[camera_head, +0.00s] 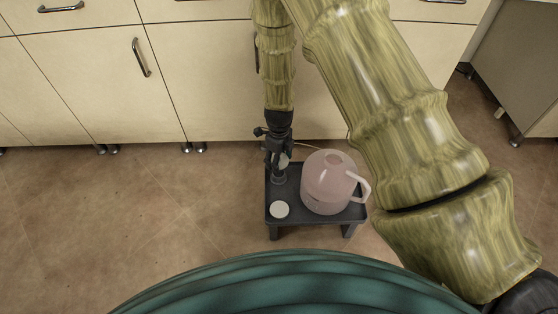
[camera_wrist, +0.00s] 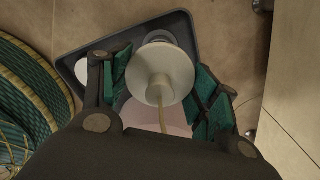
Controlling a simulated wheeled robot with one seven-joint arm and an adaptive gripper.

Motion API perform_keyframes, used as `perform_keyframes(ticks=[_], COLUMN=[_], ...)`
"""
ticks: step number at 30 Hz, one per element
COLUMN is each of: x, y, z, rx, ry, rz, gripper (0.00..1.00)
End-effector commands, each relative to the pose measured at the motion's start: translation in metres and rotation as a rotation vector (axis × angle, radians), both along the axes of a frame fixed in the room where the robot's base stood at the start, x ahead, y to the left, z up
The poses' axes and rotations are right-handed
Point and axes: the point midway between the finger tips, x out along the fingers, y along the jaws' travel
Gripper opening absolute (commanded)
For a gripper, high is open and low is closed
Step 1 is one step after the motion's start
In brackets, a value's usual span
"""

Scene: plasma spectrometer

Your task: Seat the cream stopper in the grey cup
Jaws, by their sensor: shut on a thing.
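My gripper (camera_head: 277,158) points down over the left part of a small dark tray table. In the wrist view its two green-padded fingers stand on either side of the cream stopper (camera_wrist: 172,72), a pale round disc with a thin stem or cord running toward the camera. The gripper is shut on the stopper. In the head view, only a small pale patch of it shows between the fingers. A dark grey round shape (camera_head: 279,180) lies just under the fingertips and may be the grey cup. It is mostly hidden, and I cannot tell whether the stopper touches it.
The dark tray table (camera_head: 300,219) stands on the brown floor before cream cabinets. A white round disc (camera_head: 279,210) lies at the tray's front left. Floor left of the table is clear.

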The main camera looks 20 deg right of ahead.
Motion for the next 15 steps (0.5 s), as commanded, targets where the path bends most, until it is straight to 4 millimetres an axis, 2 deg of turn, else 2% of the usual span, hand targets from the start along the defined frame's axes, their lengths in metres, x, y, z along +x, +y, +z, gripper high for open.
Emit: perform_keyframes(ticks=[15], x=[0.0], y=[0.0], z=[-0.025], rx=[0.0], ry=[0.0], rz=[-0.009], gripper=[0.37])
